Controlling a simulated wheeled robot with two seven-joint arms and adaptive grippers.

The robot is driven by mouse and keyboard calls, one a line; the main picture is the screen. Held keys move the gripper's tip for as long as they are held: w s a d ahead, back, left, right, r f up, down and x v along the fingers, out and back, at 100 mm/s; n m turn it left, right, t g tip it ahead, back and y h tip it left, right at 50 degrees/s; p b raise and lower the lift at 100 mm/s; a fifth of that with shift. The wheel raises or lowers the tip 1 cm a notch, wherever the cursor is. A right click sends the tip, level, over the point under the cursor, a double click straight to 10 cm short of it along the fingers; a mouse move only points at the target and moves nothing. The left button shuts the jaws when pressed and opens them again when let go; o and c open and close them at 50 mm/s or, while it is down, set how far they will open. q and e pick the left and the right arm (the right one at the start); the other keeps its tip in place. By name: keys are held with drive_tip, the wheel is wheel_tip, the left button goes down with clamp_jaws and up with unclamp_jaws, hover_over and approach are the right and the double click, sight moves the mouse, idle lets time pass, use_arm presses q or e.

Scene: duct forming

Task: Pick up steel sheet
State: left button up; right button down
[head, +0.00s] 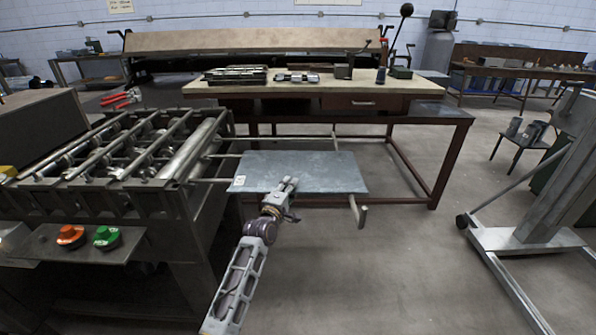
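The steel sheet (318,170) is a flat grey rectangle. It lies level across the support arms (357,210) that stick out to the right of the roller machine (150,150). A small white label shows at its left front corner. My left gripper (287,186) is at the sheet's front edge, near its middle, with the fingertips overlapping the edge in the picture. I cannot tell whether the fingers are closed on the sheet or only beside it. My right gripper is not in view.
An orange button (70,235) and a green button (106,237) sit on the machine's front panel. A workbench (315,93) with tools stands behind the sheet. A wheeled metal stand (525,240) is at the right. The floor between sheet and stand is clear.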

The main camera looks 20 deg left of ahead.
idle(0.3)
use_arm(q)
clamp_jaws()
drive_tip(key=shift+r, duration=0.15)
idle(0.4)
drive_tip(key=shift+r, duration=0.1)
